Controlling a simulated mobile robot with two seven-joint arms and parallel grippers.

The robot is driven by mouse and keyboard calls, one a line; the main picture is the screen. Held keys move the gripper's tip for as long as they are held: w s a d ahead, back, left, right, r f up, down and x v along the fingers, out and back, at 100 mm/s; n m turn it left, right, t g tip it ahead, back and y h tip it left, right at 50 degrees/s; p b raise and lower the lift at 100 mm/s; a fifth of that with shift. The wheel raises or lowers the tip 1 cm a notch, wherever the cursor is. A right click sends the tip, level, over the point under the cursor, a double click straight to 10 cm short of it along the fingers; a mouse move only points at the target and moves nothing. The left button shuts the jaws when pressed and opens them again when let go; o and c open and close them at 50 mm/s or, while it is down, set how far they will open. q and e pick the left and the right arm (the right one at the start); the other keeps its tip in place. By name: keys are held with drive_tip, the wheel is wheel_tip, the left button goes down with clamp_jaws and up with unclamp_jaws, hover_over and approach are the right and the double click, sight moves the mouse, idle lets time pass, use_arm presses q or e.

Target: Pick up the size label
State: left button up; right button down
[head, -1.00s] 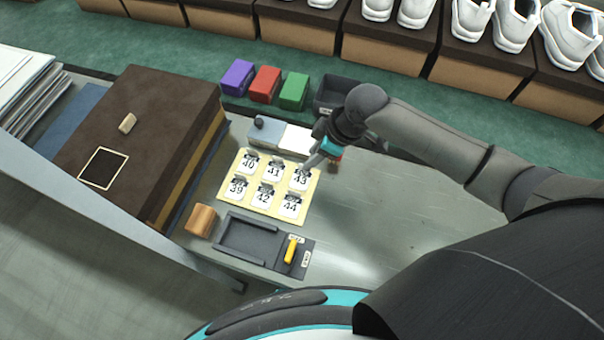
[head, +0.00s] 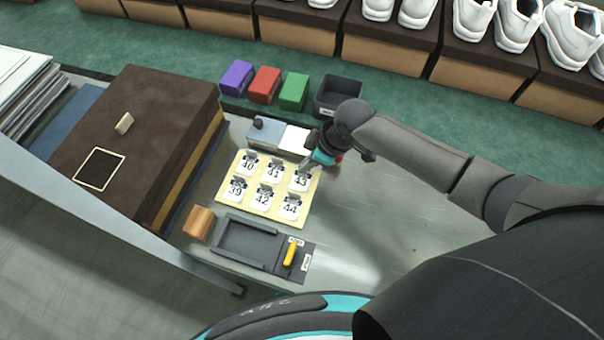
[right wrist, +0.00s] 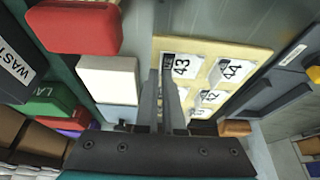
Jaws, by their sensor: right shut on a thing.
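The size labels are small white cards with black numbers 39 to 44, set out on a pale yellow board (head: 224,201). My right gripper (head: 303,170) is at the top edge of the label 43 (head: 300,182). In the right wrist view, the fingers of my right gripper (right wrist: 168,78) are close together on the dark top edge of label 43 (right wrist: 183,67). The gripper is shut on this label, which still lies at its place on the board. The other labels, such as 44 (head: 290,208), lie apart from the fingers. My left gripper is not in view.
A grey block with a white pad (head: 295,139) stands behind the board. Purple, red and green boxes (head: 293,91) and a dark bin (head: 338,95) are farther back. A dark tray (head: 247,240) with a yellow-handled tool (head: 290,252) lies in front. Large boxes (head: 150,110) stand left.

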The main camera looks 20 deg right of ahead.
drive_tip(key=shift+r, duration=0.1)
idle(0.6)
wheel_tip(320, 180, up, 20)
drive_tip(key=p, duration=0.5)
idle(0.5)
